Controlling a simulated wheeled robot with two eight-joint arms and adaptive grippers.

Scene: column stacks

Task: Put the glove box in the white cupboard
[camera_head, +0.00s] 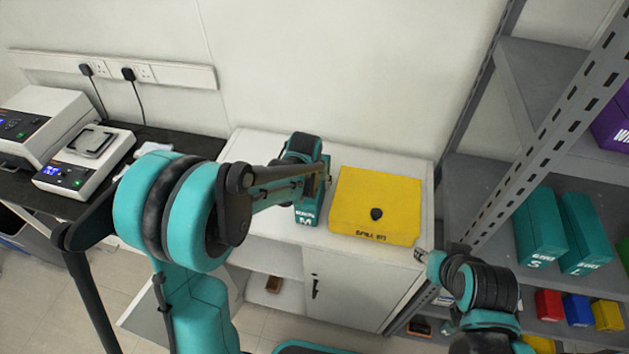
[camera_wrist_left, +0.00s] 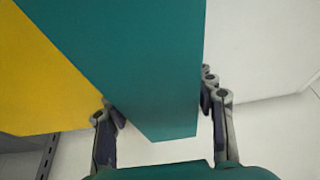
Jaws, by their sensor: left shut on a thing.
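The teal glove box (camera_head: 308,213), marked with an M, is at the top of the white cupboard (camera_head: 352,291), left of the yellow spill kit. My left gripper (camera_head: 322,178) is shut on it, partly hidden behind its own arm. In the left wrist view the glove box (camera_wrist_left: 135,60) fills the space between the two fingers (camera_wrist_left: 160,105). I cannot tell whether it touches the cupboard top. The cupboard's left compartment is open, showing a shelf; its right door is closed, with a black handle. My right gripper (camera_head: 424,257) is near the cupboard's front right corner, apart from the box.
The yellow spill kit (camera_head: 376,204) stands close beside the glove box. Grey shelving (camera_head: 484,185) at right holds other teal boxes (camera_head: 540,232) and coloured bins. A black bench (camera_head: 30,184) with instruments is at left.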

